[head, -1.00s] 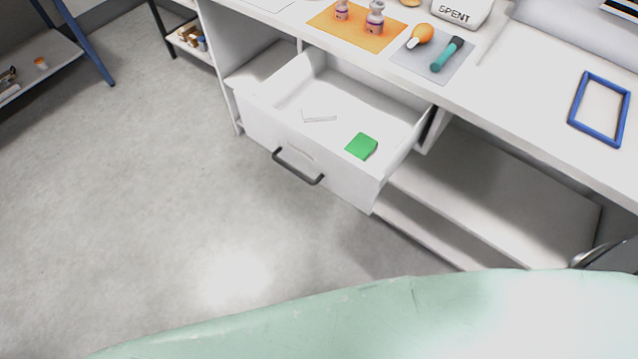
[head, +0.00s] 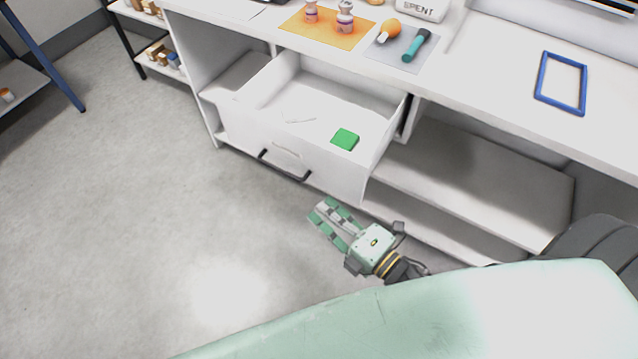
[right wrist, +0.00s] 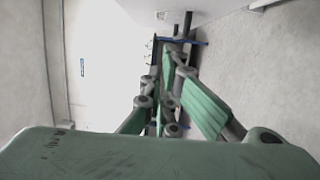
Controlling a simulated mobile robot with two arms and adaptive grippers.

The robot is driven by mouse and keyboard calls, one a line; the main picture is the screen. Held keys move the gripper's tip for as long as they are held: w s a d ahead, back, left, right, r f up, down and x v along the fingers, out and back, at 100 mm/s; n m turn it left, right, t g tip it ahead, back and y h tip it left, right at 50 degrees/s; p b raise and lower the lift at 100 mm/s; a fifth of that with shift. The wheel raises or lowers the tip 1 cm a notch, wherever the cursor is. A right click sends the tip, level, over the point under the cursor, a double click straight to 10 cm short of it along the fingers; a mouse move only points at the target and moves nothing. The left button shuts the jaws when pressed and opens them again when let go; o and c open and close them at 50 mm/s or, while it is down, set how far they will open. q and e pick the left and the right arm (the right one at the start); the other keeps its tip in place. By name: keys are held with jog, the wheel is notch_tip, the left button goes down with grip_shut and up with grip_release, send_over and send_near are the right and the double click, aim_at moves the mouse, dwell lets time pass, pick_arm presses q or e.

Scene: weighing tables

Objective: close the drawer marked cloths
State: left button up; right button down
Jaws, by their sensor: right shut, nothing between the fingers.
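A white drawer (head: 293,165) with a dark bar handle (head: 284,166) stands pulled out below the white counter. Its label is not readable from here. Inside lie a green folded cloth (head: 345,139) and a thin white piece (head: 299,119). My right gripper (head: 322,211) is shut and empty, in front of the drawer and below and right of the handle, apart from it. My left gripper is not in view.
The counter (head: 480,95) holds an orange mat (head: 318,40) with two vials, a grey mat (head: 388,60) with tools, a SPENT container (head: 421,8) and a blue frame (head: 561,82). Open shelves (head: 470,185) lie right of the drawer. The floor (head: 120,230) at left is clear.

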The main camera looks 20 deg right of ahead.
jog(key=w+d+p, duration=0.1)
jog(key=w, duration=0.6)
jog(key=shift+w, duration=0.1)
